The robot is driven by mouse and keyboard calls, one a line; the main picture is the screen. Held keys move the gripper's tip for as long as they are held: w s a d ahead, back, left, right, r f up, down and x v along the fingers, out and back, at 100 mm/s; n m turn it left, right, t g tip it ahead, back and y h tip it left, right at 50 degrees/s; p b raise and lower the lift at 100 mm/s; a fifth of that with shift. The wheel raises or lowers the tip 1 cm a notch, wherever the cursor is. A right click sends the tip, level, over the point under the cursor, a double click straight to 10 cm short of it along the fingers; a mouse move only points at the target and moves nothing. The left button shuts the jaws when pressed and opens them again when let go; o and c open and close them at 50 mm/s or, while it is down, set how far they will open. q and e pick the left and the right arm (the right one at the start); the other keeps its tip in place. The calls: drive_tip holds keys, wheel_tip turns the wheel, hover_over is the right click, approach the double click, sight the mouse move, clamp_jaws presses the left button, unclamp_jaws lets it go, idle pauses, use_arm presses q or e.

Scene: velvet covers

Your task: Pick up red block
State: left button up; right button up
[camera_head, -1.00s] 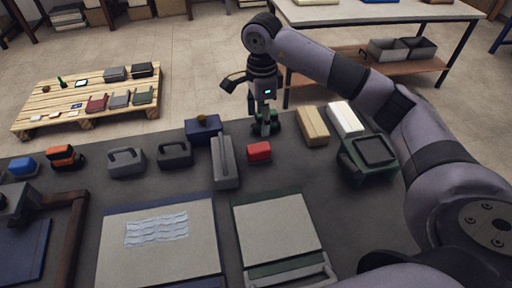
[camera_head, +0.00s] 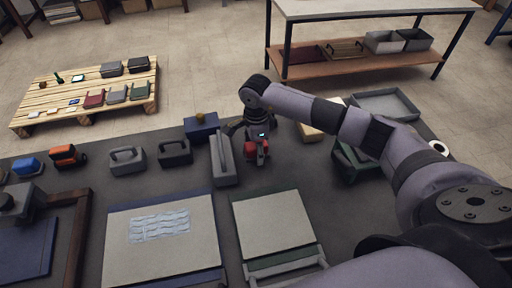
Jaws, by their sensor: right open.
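The red block (camera_head: 249,151) is on the dark table top, just right of a long grey tool with a raised handle (camera_head: 222,160). My right gripper (camera_head: 257,156) points down right at the block, with its fingers open and covering part of it. The red shows between and beside the dark fingers; whether they touch it I cannot tell. My left gripper is not in view.
A blue box (camera_head: 201,127) with a brass knob and two grey handled blocks (camera_head: 174,153) stand to the left. Light boards lie in front (camera_head: 272,222). A green-framed device (camera_head: 355,160) and a grey tray (camera_head: 386,105) are on the right.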

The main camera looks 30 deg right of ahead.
drive_tip(key=shift+c, duration=0.3)
drive_tip(key=c, duration=1.3)
wheel_tip(320, 180, up, 20)
drive_tip(key=b, duration=0.3)
drive_tip(key=o, duration=0.8)
drive_tip(key=shift+c, duration=0.2)
drive_tip(key=c, duration=0.5)
